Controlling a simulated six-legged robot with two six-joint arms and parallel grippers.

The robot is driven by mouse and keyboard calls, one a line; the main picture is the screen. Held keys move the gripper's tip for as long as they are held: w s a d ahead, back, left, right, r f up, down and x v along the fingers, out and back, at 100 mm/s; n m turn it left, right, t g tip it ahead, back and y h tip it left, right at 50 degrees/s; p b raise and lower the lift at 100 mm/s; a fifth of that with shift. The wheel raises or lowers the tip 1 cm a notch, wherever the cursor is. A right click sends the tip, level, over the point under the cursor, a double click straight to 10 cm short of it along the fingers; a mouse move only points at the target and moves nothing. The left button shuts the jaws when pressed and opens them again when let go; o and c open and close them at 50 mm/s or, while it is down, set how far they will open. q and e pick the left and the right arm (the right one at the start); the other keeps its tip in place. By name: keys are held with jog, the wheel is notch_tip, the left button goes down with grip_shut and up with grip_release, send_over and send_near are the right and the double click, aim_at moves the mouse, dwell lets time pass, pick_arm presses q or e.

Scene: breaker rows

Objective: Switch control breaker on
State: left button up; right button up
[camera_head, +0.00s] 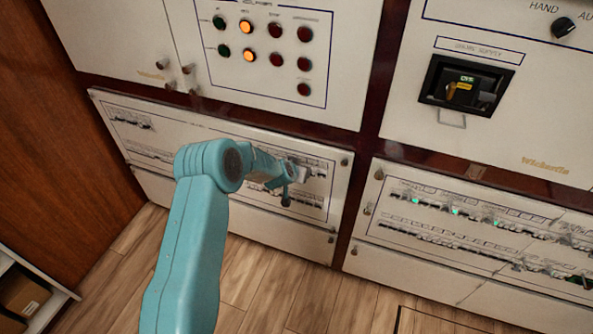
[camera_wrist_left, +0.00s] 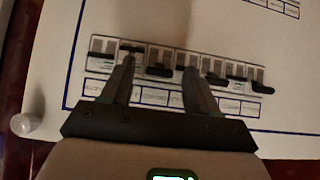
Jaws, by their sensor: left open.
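My left gripper (camera_head: 292,178) is at the lower left breaker panel (camera_head: 262,218) in the head view, in front of the right end of its upper row. In the left wrist view its two fingers (camera_wrist_left: 159,68) are apart and point at a row of breakers (camera_wrist_left: 236,72) with black levers. A breaker with a black lever (camera_wrist_left: 160,71) shows between the fingers. Touch cannot be told. The levers do not all sit at the same height. Labels below the row are too blurred to read. Which one is the control breaker cannot be told. My right gripper is not in view.
A panel of lamps (camera_head: 262,50), two glowing orange, is above. A second breaker panel (camera_head: 470,232) with green lights stands at the right. A supply switch (camera_head: 463,87) sits above that one. Knobs stick out at panel edges. The wooden floor (camera_head: 290,303) in front is clear.

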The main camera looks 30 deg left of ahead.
pick_arm(q)
jog(key=v, duration=1.6)
jog(key=shift+r+b, duration=0.2)
jog(key=shift+b, duration=0.1)
jog(key=shift+a, duration=0.1)
jog(key=s+d+f+m+g+h, duration=0.1)
jog(key=s+d+f+g+h, duration=0.15)
jog(key=d+f, duration=0.4)
jog(key=s+d+f+m+g+h, duration=0.1)
jog(key=s+d+f+m, duration=0.15)
jog(key=d+f, duration=0.4)
jog(key=s+d+f+n+g+h, duration=0.1)
jog(key=s+d+f+g, duration=0.1)
jog(key=s+d, duration=0.4)
jog(key=s+d+f+n+g+h, duration=0.1)
jog(key=s+d, duration=0.5)
jog(key=s, duration=0.8)
notch_tip(320, 180, down, 3)
jog(key=shift+s+d+f+n+g+h, duration=0.1)
jog(key=shift+s+d+n+g+h, duration=0.3)
jog(key=shift+g, duration=0.85)
